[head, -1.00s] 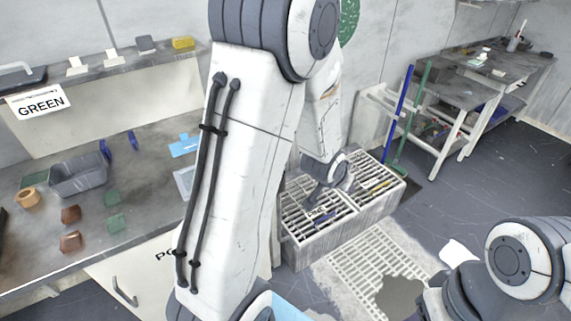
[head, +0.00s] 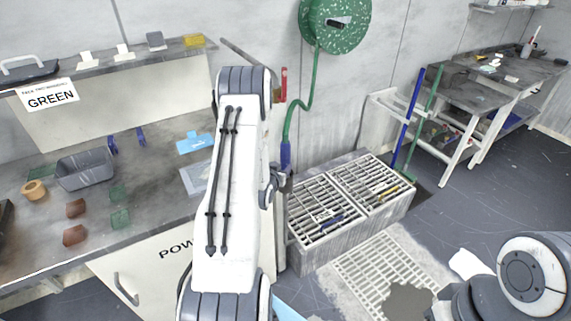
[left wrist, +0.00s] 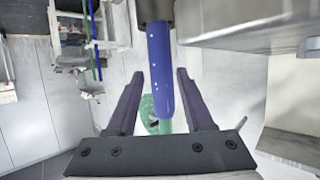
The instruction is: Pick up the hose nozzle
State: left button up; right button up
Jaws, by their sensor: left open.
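The hose nozzle (head: 286,157) is blue and hangs upright at the lower end of a green hose (head: 299,110), just right of my left arm in the head view. My left gripper (head: 272,186) is close by it, partly hidden behind my forearm. In the left wrist view the nozzle (left wrist: 161,75) appears between the two open fingers of my left gripper (left wrist: 158,88), with its dark end at the top edge. I cannot tell whether it is fully within the finger depth. Neither finger is seen touching it. My right gripper is out of view.
The green hose reel (head: 333,22) is on the wall above. A grated basin (head: 350,225) stands on the floor to the right of my left arm. A workbench (head: 150,215) with a tray and several small blocks lies left. Blue and green poles lean near a shelf (head: 470,110).

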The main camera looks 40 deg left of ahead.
aim_at(284, 163)
pick_arm(q)
jog(key=p+x, duration=0.1)
jog(key=x, duration=0.4)
jog(key=shift+a, duration=0.1)
grip_shut()
